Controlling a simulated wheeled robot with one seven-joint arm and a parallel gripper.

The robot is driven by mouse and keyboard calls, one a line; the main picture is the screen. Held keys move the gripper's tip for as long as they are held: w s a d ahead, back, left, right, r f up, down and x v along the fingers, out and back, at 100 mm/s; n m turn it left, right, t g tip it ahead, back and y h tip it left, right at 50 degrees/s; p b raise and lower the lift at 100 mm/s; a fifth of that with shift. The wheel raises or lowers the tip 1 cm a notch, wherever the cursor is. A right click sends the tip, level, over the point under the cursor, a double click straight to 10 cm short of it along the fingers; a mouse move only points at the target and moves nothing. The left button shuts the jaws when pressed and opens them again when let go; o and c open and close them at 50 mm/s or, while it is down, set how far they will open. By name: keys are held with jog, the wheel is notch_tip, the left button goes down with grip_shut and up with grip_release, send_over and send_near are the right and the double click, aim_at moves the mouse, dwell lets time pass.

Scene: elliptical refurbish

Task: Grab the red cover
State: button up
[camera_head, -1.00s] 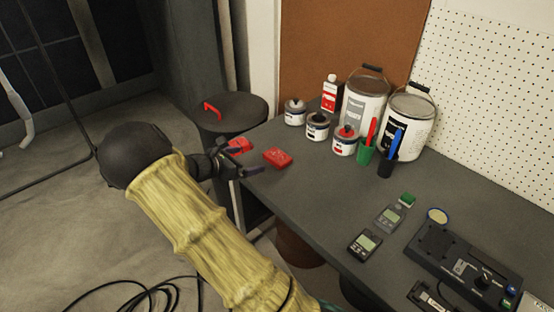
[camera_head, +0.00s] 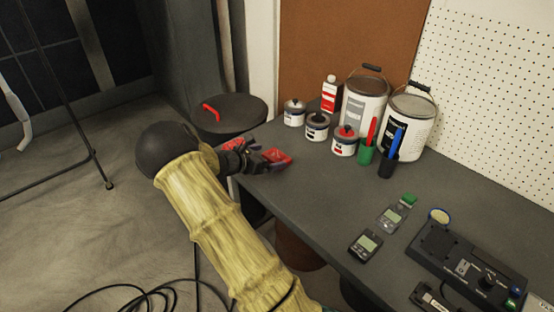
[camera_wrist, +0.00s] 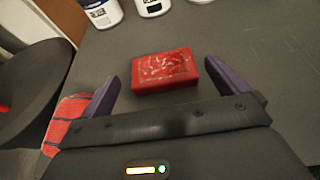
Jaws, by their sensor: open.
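The red cover (camera_wrist: 165,70) is a flat, box-shaped red piece with pale worn marks on top. It lies on the grey workbench near its left end. It also shows in the head view (camera_head: 282,160), partly hidden by my gripper (camera_head: 266,160). My gripper is open and low over the bench. In the wrist view its two purple fingers (camera_wrist: 162,76) stand apart, with the cover ahead of and between their tips. The fingers have not closed on anything.
Another red, striped item (camera_wrist: 66,124) lies just left of the left finger. Small paint cans (camera_head: 317,127) stand behind the cover. The bench (camera_head: 325,185) right of it is clear.

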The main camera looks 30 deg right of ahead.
aim_at(277, 156)
jog(key=x, duration=0.2)
jog(key=b+x, duration=0.1)
jog(key=x, duration=0.2)
jog(key=shift+s+a+f, duration=0.1)
jog(key=shift+a+f, duration=0.05)
jog(key=shift+f, duration=0.15)
jog(key=shift+r, duration=0.1)
jog(key=c, duration=1)
